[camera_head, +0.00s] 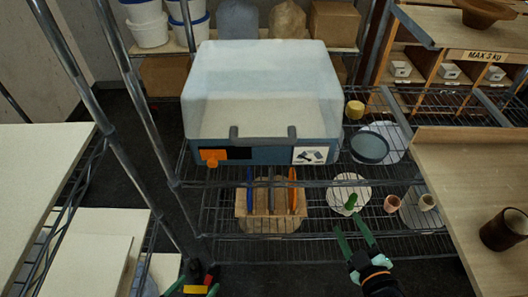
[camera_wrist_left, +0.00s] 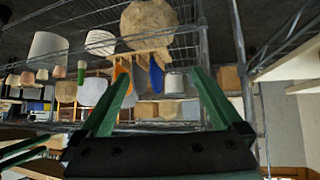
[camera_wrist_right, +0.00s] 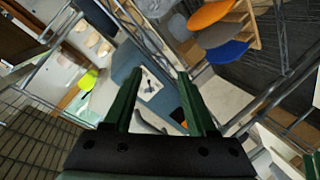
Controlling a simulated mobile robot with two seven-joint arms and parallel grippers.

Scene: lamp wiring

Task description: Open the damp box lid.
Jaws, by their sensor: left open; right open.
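The damp box stands on the upper wire shelf in the head view, with a frosted translucent lid (camera_head: 262,80) down on its blue base (camera_head: 270,153). A grey bar handle (camera_head: 263,140) runs along the lid's front edge. My left gripper (camera_head: 192,286) is open and low at the bottom edge, partly cut off.
A wooden rack (camera_head: 270,222) with coloured upright plates sits below the box. A round dish (camera_head: 369,147), a yellow jar (camera_head: 355,109) and small pots (camera_head: 392,202) stand to the right. Metal posts (camera_head: 110,115) flank the left; a wooden table (camera_head: 470,190) is at right.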

